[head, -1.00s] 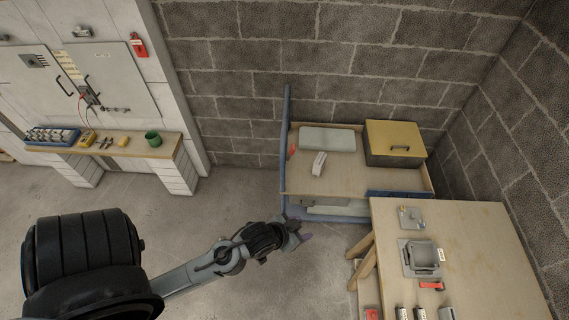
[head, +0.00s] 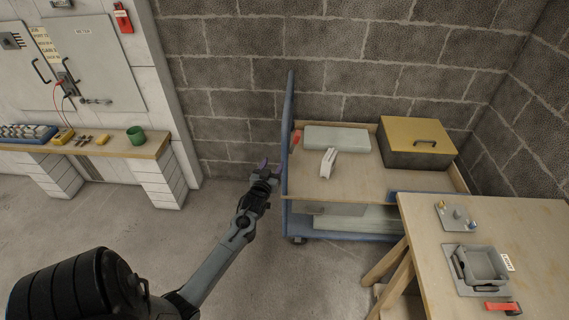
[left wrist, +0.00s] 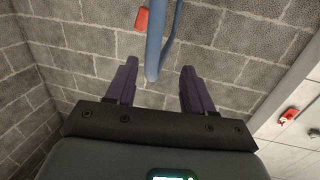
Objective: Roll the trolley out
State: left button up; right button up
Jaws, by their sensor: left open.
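The trolley stands against the back wall in the head view, with a blue frame (head: 345,234), a wooden top deck (head: 345,182) and a tall blue handle (head: 288,120) at its left end. My left gripper (head: 268,168) is open, with purple fingers, just left of the handle. In the left wrist view, the blue handle (left wrist: 154,50) shows between the two fingertips. I cannot tell how deep it lies between them. My right gripper is out of view.
The trolley carries a yellow-lidded box (head: 416,143), a grey case (head: 337,139) and a white object (head: 328,163). A wooden workbench (head: 420,225) stands close at its front right. A bench with a green cup (head: 136,136) is at left. Floor between is clear.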

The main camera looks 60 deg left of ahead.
aim_at(284, 149)
pick_arm(q)
jog(key=shift+n, duration=0.3)
jog(key=b+x, duration=0.2)
jog(key=x, duration=0.2)
jog(key=b+x, duration=0.1)
jog(key=x, duration=0.3)
jog(key=b+x, duration=0.2)
jog(key=x, duration=0.2)
jog(key=shift+w+d+f+b, duration=0.2)
jog(key=shift+w+b, duration=0.15)
jog(key=shift+w, duration=0.2)
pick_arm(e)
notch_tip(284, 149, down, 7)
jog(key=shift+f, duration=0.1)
pick_arm(q)
jog(key=shift+c, duration=0.8)
grip_shut()
